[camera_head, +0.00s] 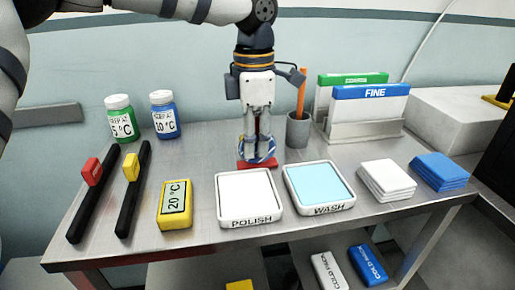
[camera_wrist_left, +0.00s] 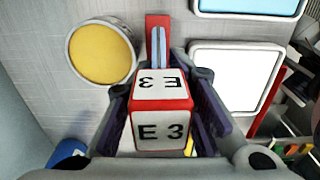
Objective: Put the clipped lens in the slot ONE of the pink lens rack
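My left gripper (camera_head: 258,150) points down behind the POLISH tray. Its fingers (camera_wrist_left: 161,88) close on both sides of a white, red-edged clip block (camera_wrist_left: 160,132) marked E3. A blue-white round lens (camera_head: 257,147) shows between the fingers in the head view, and its thin blue edge (camera_wrist_left: 158,50) shows beyond the block in the left wrist view. A red piece (camera_head: 257,163) lies under it; I cannot tell whether it is a separate stand or touches the lens. No pink lens rack is visible. My right gripper is not in view.
The POLISH tray (camera_head: 249,190) and WASH tray (camera_head: 319,180) lie in front. A grey cup (camera_head: 298,131) with an orange stick is close on the right. Green (camera_head: 121,120) and blue (camera_head: 164,116) bottles stand back left. A yellow 20 °C timer-like box (camera_head: 174,205) stands front left.

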